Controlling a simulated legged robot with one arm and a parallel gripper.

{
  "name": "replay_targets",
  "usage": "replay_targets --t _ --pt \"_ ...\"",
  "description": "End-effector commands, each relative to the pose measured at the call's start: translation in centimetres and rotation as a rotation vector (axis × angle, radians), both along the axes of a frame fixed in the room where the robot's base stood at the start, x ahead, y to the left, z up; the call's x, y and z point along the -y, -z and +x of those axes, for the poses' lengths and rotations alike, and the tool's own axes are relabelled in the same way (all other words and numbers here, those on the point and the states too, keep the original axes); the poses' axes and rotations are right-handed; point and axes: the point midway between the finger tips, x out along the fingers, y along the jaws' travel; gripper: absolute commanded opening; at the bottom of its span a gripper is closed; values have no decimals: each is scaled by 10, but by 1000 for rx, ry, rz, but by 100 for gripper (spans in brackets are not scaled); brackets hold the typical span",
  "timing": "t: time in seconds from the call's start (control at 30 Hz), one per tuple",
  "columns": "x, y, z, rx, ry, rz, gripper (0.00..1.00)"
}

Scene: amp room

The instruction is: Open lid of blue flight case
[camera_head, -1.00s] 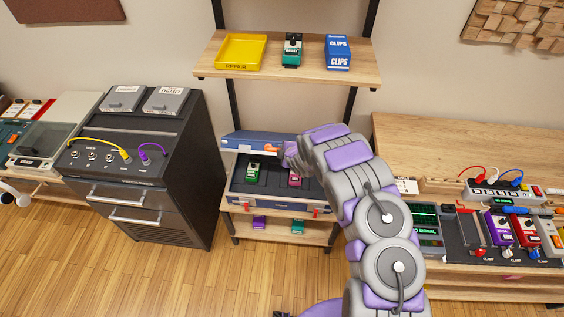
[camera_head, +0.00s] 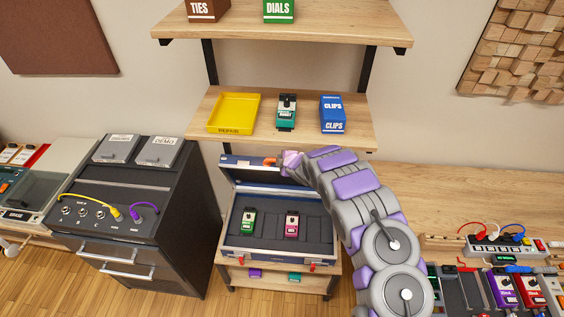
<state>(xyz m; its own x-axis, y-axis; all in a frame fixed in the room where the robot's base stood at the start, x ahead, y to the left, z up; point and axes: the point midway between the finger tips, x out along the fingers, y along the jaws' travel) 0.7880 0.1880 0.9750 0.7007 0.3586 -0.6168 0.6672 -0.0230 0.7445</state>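The blue flight case (camera_head: 236,253) sits on a shelf of the wooden rack, below the shelf with the yellow tray. Its lid (camera_head: 238,176) is raised and tilted back, showing a dark padded inside. A green pedal (camera_head: 248,222) and a pink pedal (camera_head: 292,225) stand in the case. My gripper (camera_head: 284,160) is at the top edge of the lid, by an orange part (camera_head: 270,161). The fingers are small and partly hidden by my arm, so I cannot tell whether they are open or shut.
The shelf above holds a yellow tray (camera_head: 258,114), a teal pedal (camera_head: 287,113) and a blue clips box (camera_head: 332,114), close over the lid. A dark cabinet (camera_head: 128,215) stands left. A workbench (camera_head: 455,185) with pedals and cables is right. Floor shows at lower left.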

Motion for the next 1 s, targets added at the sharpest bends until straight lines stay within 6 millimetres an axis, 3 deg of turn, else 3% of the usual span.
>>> replay_targets --t 0.3,0.33,0.53,1.0 --pt "0 0 0 0 -1 0 0" --pt "0 0 0 0 -1 0 28" --pt "0 1 0 -1 0 0 46" --pt "5 -5 -8 -5 -1 -5 46"
